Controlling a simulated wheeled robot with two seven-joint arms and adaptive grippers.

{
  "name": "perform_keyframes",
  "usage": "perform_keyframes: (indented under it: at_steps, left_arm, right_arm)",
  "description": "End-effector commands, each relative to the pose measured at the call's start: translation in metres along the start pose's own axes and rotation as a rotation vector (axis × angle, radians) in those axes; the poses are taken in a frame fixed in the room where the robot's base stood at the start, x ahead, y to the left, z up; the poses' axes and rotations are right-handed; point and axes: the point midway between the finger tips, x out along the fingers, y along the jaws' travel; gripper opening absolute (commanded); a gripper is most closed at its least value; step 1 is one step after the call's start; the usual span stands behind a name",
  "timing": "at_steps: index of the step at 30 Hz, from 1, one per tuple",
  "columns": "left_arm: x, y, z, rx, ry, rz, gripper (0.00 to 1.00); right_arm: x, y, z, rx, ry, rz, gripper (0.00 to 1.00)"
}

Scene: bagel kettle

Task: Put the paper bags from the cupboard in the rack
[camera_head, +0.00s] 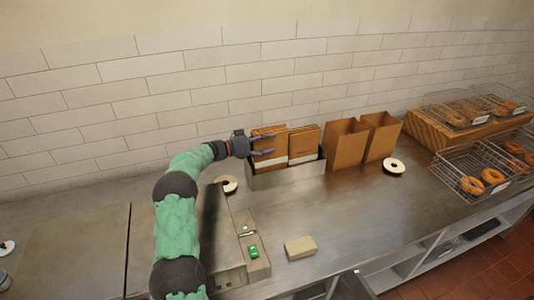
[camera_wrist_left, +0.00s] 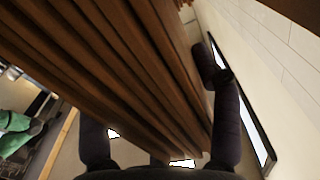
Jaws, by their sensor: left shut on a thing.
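My left gripper (camera_head: 262,143) reaches in from the left and is shut on folded brown paper bags (camera_head: 268,134) at the left end of the metal rack (camera_head: 290,176). In the left wrist view a thick stack of brown paper bags (camera_wrist_left: 110,70) runs between the two dark fingers. More folded bags (camera_head: 303,140) with a white band stand upright in the rack's right part. Two open brown paper bags (camera_head: 345,144) stand on the counter right of the rack. I cannot tell whether the held bags touch the rack's bottom. My right gripper is not clearly in view.
White rings lie on the counter (camera_head: 393,166). A beige block (camera_head: 300,247) lies near the front edge, beside a panel with green buttons (camera_head: 252,251). The counter's middle (camera_head: 365,205) is clear.

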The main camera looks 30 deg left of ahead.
Motion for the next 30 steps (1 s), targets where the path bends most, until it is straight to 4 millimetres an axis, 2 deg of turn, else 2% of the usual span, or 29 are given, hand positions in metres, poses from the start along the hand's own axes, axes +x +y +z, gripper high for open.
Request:
perform_keyframes:
  at_steps: [11,23,24,25,26,30]
  left_arm:
    - [0.000,0.000,0.046,0.001,0.001,0.000,0.04]
    - [0.000,0.000,0.051,0.002,0.001,0.000,0.04]
    - [0.000,0.000,0.053,0.000,0.000,0.000,0.66]
    - [0.000,0.000,0.053,0.000,0.000,0.000,0.74]
    - [0.000,0.000,0.053,0.000,0.000,0.000,0.77]
    - [0.000,0.000,0.053,0.000,0.000,0.000,0.77]
  right_arm:
    - [0.009,0.003,0.000,0.000,0.000,0.000,0.42]
    - [0.010,0.003,0.000,0.000,0.000,0.000,0.42]
    - [0.010,0.004,0.000,0.000,0.000,0.000,0.42]
    - [0.009,0.003,0.000,0.000,0.000,0.000,0.42]
    - [0.009,0.003,0.000,0.000,0.000,0.000,0.42]
    - [0.009,0.003,0.000,0.000,0.000,0.000,0.42]
